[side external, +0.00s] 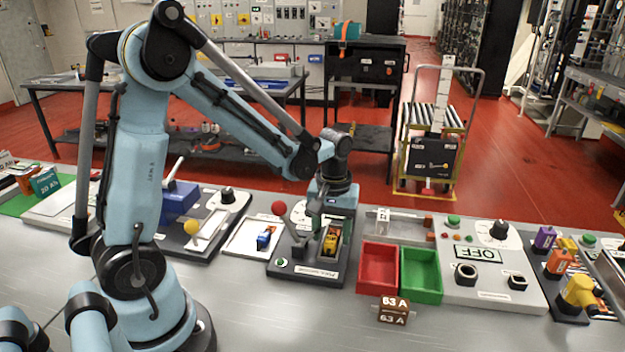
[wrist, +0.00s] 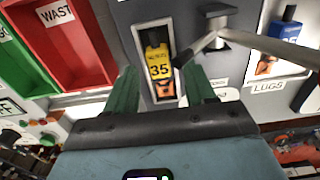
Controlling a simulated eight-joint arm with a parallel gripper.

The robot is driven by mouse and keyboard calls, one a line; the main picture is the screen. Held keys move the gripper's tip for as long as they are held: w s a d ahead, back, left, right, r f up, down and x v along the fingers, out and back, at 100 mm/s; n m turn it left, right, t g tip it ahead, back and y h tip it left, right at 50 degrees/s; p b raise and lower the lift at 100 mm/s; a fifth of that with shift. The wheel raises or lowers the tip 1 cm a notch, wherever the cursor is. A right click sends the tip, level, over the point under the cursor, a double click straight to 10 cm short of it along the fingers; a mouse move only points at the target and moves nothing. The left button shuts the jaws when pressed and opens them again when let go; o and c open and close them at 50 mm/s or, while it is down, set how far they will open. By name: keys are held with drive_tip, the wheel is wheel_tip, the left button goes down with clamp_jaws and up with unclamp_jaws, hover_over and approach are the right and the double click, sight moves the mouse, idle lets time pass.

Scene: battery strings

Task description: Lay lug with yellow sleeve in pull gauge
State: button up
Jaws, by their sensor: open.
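The lug with the yellow sleeve (wrist: 156,62) lies in the slot of the pull gauge (wrist: 128,12); its sleeve reads 35 and copper shows at its end. In the side view the yellow lug (side external: 330,241) sits in the recess of the dark pull gauge base (side external: 310,275). The gauge has a lever with a red knob (side external: 279,208). My gripper (wrist: 162,80) is open, its green fingers on either side of the slot; they look apart from the lug. In the side view my gripper (side external: 322,222) is above the gauge, its tips partly hidden.
A red tray (side external: 378,268), its label beginning WAST, and a green tray (side external: 421,275) stand right of the gauge. A blue-sleeved lug (side external: 265,238) lies on the white LUGS plate (side external: 245,238) to the left.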

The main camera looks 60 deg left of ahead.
wheel_tip(320, 180, up, 12)
idle(0.6)
drive_tip(key=shift+f, duration=0.1)
drive_tip(key=s+d+f+m+t, duration=0.1)
drive_tip(key=s+d+m+t, duration=0.4)
drive_tip(key=s+m+t, duration=0.2)
drive_tip(key=shift+d+f+m, duration=0.15)
drive_tip(key=shift+d+m, duration=0.1)
drive_tip(key=shift+m, duration=0.75)
